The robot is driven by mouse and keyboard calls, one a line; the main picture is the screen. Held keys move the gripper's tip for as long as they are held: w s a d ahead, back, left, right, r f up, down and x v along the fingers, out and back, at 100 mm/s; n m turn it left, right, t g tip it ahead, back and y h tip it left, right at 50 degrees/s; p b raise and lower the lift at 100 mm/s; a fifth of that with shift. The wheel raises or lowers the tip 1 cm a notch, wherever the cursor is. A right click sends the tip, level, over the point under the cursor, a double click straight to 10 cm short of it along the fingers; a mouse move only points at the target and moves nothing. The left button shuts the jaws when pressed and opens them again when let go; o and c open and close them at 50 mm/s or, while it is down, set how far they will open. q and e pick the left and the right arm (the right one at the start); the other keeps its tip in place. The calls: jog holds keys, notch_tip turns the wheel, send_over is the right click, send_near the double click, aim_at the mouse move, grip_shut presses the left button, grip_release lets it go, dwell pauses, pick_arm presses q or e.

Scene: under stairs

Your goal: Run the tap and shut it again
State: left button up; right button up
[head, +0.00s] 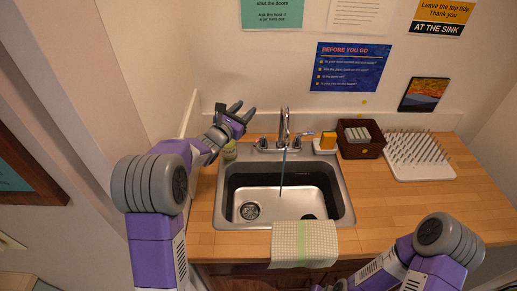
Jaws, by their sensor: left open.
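The tap stands behind the sink, with a curved metal spout (284,124) and a lever handle on each side. The left handle (262,143) and right handle (305,141) are both apart from my grippers. A thin bluish stream of water (282,174) runs from the spout into the sink (345,205). My left gripper (243,112) is open and empty, up and to the left of the left handle. My right arm comes in at the lower right; its gripper (324,287) is mostly cut off at the bottom edge, so its jaws cannot be made out.
A greenish bottle (230,150) stands left of the tap, below my left gripper. A checked cloth (304,243) hangs over the front edge.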

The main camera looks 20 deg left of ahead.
pick_arm(q)
notch_tip(320, 180, down, 8)
jog(key=w+b, duration=0.2)
jog(key=b, duration=1.8)
send_near(257, 141)
jog(key=w, duration=0.2)
jog(key=shift+d+f+x, duration=0.1)
jog(key=shift+f+x, duration=0.1)
jog(key=shift+x, duration=1.75)
jog(key=shift+d+f+x, duration=0.15)
jog(key=shift+x, duration=1.8)
pick_arm(e)
notch_tip(257, 141, down, 22)
jog(key=w, duration=0.1)
jog(key=shift+f, duration=0.25)
pick_arm(q)
jog(key=shift+s, duration=0.1)
pick_arm(e)
jog(key=shift+w, duration=0.1)
pick_arm(q)
grip_shut()
